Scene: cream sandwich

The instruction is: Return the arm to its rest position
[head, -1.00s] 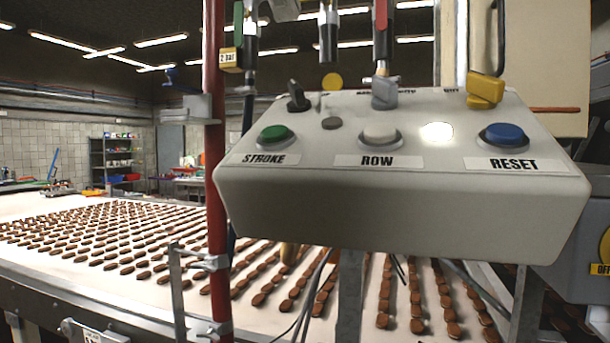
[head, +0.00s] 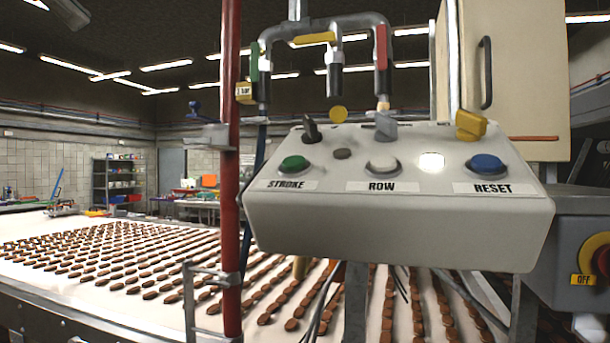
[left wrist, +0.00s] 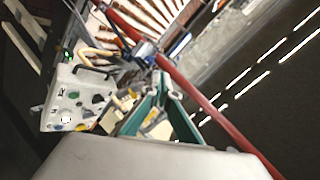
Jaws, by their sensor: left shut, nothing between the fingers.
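My left gripper (left wrist: 160,80) shows in the left wrist view, with its teal fingers closed together and nothing held. I cannot make it out clearly in the head view. The white control panel (head: 400,222) stands in the middle of the head view, with a green STROKE button (head: 293,164), a white ROW button (head: 382,165), a lit white lamp (head: 431,161) and a blue RESET button (head: 487,165). In the left wrist view the panel (left wrist: 62,98) lies left of the fingers, apart from them. My right gripper is not in view.
A red vertical pole (head: 231,200) stands left of the panel, and a pipe manifold (head: 362,22) hangs above it. A wide conveyor (head: 60,272) carries rows of brown biscuits behind. A grey box with a yellow-ringed OFF switch (head: 583,280) is at right.

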